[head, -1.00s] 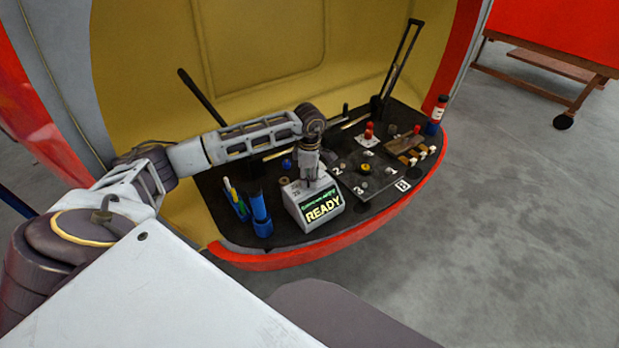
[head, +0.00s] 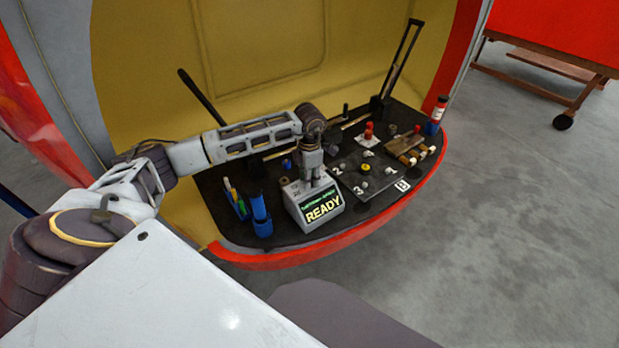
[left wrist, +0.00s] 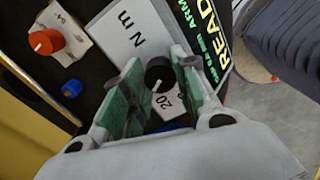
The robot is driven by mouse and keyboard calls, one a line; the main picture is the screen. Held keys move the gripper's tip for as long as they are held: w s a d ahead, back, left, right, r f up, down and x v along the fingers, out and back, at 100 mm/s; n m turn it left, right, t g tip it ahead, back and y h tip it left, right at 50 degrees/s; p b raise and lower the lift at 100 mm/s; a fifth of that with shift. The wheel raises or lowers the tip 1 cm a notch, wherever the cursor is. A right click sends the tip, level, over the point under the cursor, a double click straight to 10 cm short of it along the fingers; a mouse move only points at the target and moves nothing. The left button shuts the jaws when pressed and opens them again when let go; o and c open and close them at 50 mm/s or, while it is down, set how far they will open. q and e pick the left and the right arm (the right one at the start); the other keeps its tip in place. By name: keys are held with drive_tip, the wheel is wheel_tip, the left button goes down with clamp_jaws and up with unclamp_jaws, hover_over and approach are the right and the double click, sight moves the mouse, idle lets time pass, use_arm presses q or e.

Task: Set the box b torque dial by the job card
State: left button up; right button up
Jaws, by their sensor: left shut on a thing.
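A grey box (head: 311,207) with a lit screen (head: 323,209) reading READY stands on the dark shelf. I cannot tell whether it carries a letter b. In the left wrist view its top (left wrist: 133,42) is marked "N m" and carries a black dial (left wrist: 159,73) with a white pointer line, with "20" printed beside it. My left gripper (head: 316,183) is over the box top, and its green-padded fingers (left wrist: 152,88) are shut on the dial from both sides. The gripper hides part of the dial's scale. I cannot make out a job card. My right gripper is not in view.
A blue cylinder (head: 260,214) and pens stand left of the box. A numbered panel (head: 378,197) with small knobs lies to its right. In the wrist view an orange knob (left wrist: 46,41) and a blue cap (left wrist: 71,88) are nearby. A red rim edges the shelf.

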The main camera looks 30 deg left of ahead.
use_arm(q)
drive_tip(key=n, duration=0.3)
drive_tip(key=shift+r+n, duration=0.1)
drive_tip(key=shift+n, duration=0.3)
drive_tip(key=shift+n+p, duration=0.35)
drive_tip(key=shift+n, duration=0.85)
drive_tip(key=n, duration=0.4)
drive_tip(key=shift+n+p, duration=0.4)
drive_tip(key=shift+a+n, duration=0.1)
drive_tip(key=shift+n, duration=0.4)
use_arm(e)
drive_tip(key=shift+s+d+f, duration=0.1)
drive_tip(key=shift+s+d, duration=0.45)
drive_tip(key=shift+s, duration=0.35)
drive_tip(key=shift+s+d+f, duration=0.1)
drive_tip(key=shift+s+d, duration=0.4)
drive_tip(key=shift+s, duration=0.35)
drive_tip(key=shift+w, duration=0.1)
use_arm(q)
drive_tip(key=o, duration=1)
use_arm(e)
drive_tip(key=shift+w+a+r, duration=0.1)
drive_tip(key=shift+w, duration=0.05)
